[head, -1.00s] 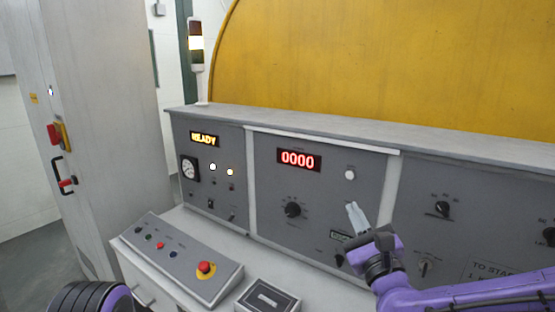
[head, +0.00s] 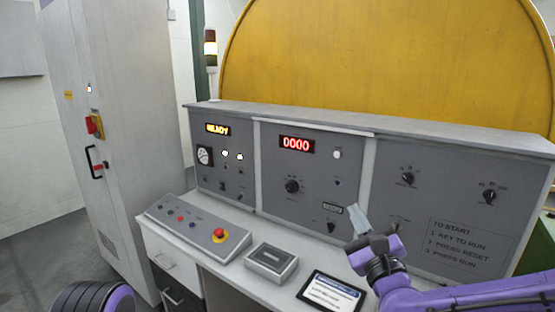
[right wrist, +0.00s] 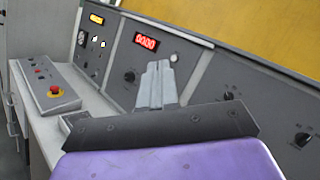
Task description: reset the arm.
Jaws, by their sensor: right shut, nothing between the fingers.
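My right gripper (head: 356,214) is shut and empty, its pale fingers pointing up in front of the control desk's middle panel (head: 270,185). It appears apart from the panel, right of a small dark knob (head: 331,228) and below a white round button (head: 337,154). In the right wrist view the closed fingers (right wrist: 157,80) stand upright, with the red 0000 display (right wrist: 145,41) behind them and nothing between them. My right arm comes in from the lower right. My left gripper is not in view.
A button box with a red emergency stop (head: 219,235), a grey box (head: 271,262) and a tablet (head: 331,293) lie on the desk top. A tall grey cabinet (head: 120,110) stands left. A yellow guard (head: 380,60) rises behind. Open floor (head: 40,255) lies at left.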

